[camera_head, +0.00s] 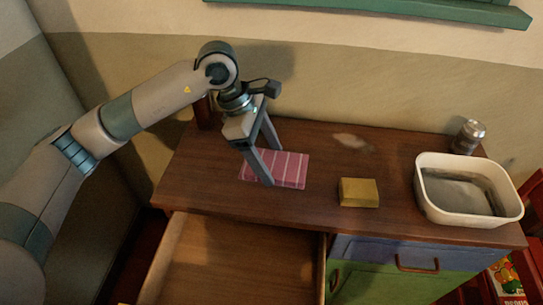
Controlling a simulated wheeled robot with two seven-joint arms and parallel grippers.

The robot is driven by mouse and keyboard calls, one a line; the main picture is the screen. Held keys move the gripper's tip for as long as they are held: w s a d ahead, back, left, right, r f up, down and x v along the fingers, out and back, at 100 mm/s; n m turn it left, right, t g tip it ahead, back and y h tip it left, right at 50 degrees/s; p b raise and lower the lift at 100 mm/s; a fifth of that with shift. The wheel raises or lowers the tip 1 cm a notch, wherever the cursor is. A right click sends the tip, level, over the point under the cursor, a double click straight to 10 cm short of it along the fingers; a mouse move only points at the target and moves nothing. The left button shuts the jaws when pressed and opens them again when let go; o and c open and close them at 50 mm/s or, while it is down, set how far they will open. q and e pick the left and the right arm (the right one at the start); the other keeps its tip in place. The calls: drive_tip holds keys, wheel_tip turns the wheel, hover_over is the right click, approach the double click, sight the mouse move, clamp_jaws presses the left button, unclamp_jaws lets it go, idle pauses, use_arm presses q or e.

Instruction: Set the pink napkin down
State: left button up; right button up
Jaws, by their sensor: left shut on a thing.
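The pink napkin (291,171) is a flat striped rectangle at the left part of the brown cabinet top. My left gripper (270,166) reaches down over it from above, with its fingers at the napkin's middle and left part. It is shut on the napkin. The napkin looks level and at or close to the wood; I cannot tell whether it touches. The fingers hide part of its left side. My right gripper is not in view.
A yellow block (358,192) lies right of the napkin. A white basin (425,190) and a grey can (469,137) stand at the right. An open drawer (235,265) juts out below the front edge.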

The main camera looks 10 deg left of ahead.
use_arm(q)
drive_tip(key=s+a+f+m+g+y, duration=0.1)
drive_tip(key=s+a+m+g+y, duration=0.1)
drive_tip(key=s+a+m, duration=0.2)
drive_tip(key=s+a+f+m+g+y, duration=0.2)
drive_tip(key=s+a+m, duration=0.2)
drive_tip(key=a+m, duration=0.6)
drive_tip(key=m, duration=0.3)
drive_tip(key=shift+s+a, duration=0.15)
drive_tip(key=shift+s, duration=0.1)
